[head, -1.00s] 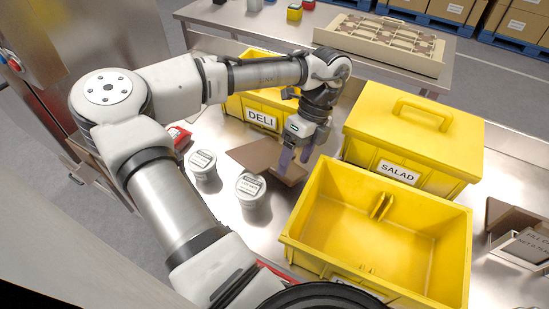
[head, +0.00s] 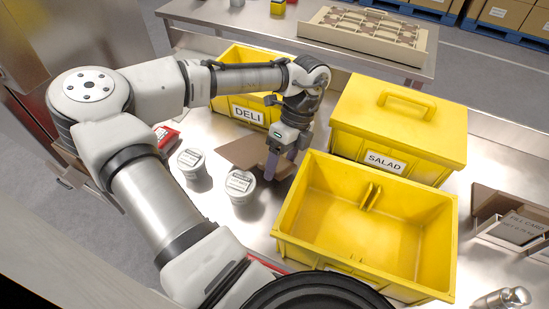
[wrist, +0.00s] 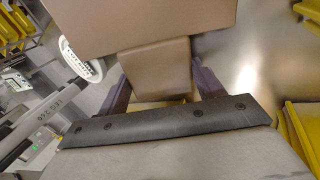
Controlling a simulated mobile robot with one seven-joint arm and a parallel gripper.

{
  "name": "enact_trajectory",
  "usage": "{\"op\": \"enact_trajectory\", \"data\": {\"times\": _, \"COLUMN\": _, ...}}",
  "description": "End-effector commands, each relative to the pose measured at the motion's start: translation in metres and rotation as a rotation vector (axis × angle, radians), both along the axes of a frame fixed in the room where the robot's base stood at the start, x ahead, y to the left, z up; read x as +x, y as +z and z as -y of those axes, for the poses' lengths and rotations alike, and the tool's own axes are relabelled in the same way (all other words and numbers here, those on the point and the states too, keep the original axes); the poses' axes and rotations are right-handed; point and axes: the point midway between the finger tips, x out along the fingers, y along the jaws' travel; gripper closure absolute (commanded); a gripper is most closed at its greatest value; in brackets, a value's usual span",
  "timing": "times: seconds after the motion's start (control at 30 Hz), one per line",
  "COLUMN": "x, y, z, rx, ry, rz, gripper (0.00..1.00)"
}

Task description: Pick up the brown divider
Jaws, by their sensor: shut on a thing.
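The brown divider (head: 240,152) is a flat brown panel on the steel counter, in front of the yellow DELI bin and partly hidden by my fingers in the head view. My gripper (head: 279,161) points down at its right part. In the wrist view the divider (wrist: 145,22) is a wide panel with a narrower tab between the two purple-grey fingers of my gripper (wrist: 160,75). The jaws are shut on this tab. I cannot tell whether the divider is clear of the counter.
Two white tubs (head: 240,188) (head: 191,165) stand close in front. A card holder (head: 515,228) is at right.

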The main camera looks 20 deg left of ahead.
Motion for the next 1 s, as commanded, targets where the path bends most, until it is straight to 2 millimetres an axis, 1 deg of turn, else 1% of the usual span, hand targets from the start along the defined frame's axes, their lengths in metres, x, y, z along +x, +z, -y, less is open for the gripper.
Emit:
{"op": "enact_trajectory", "data": {"times": 0.17, "x": 0.0, "y": 0.01, "z": 0.0, "rx": -0.001, "ry": 0.0, "rz": 0.001, "gripper": 0.59}}
{"op": "enact_trajectory", "data": {"times": 0.27, "x": 0.0, "y": 0.02, "z": 0.0, "rx": -0.001, "ry": 0.0, "rz": 0.001, "gripper": 0.59}}
{"op": "enact_trajectory", "data": {"times": 0.47, "x": 0.0, "y": 0.047, "z": 0.001, "rx": -0.002, "ry": 0.0, "rz": 0.0, "gripper": 0.59}}
{"op": "enact_trajectory", "data": {"times": 0.57, "x": 0.0, "y": 0.064, "z": 0.0, "rx": -0.002, "ry": 0.0, "rz": 0.0, "gripper": 0.59}}
{"op": "enact_trajectory", "data": {"times": 0.9, "x": 0.0, "y": 0.146, "z": 0.0, "rx": 0.0, "ry": 0.001, "rz": 0.003, "gripper": 0.59}}
{"op": "enact_trajectory", "data": {"times": 1.0, "x": 0.001, "y": 0.167, "z": 0.0, "rx": 0.0, "ry": 0.0, "rz": 0.002, "gripper": 0.59}}
